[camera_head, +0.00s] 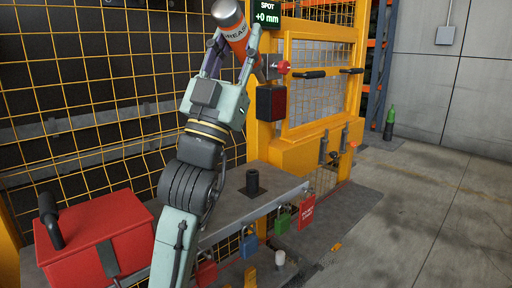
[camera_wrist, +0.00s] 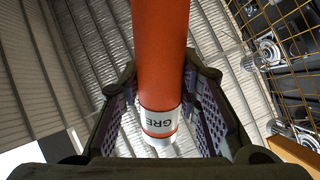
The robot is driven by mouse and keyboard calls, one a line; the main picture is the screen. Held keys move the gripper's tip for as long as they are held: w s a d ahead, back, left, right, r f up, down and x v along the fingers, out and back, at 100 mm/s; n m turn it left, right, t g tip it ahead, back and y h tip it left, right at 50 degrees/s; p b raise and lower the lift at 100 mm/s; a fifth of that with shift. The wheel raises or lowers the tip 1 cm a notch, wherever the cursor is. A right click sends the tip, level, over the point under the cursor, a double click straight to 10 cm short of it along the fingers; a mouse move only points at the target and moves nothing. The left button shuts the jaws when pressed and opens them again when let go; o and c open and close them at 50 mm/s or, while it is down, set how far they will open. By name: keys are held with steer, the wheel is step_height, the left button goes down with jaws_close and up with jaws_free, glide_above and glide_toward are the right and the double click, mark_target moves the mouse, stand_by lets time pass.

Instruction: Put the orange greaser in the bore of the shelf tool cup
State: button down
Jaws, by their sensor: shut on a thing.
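The orange greaser (camera_head: 235,33) is held high above the shelf in the head view, tilted, its grey end up and to the left. My gripper (camera_head: 230,58) is shut on it. In the wrist view the greaser (camera_wrist: 160,50) stands between the two finger pads, with its white "GRE" label low between them. The inside of the bore is too small to make out.
Several padlocks and a red tag (camera_head: 307,211) hang along the front edge. A yellow gate frame (camera_head: 285,100) and wire mesh stand behind. The shelf around the cup is clear.

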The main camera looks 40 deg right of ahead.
steer(key=w+d+f+n+t+y+p, duration=0.2)
steer(key=w+d+f+n+y+p, duration=0.4)
steer(key=w+d+y+p, duration=0.35)
steer(key=w+d+f+g+y+b, duration=0.1)
steer(key=f, duration=0.7)
steer(key=w+d+f+y+b, duration=0.1)
steer(key=w+f+y+b, duration=0.1)
steer(key=f, duration=0.5)
steer(key=shift+w+d+f+g, duration=0.15)
steer(key=shift+d+f+g, duration=0.2)
steer(key=shift+d+g, duration=0.05)
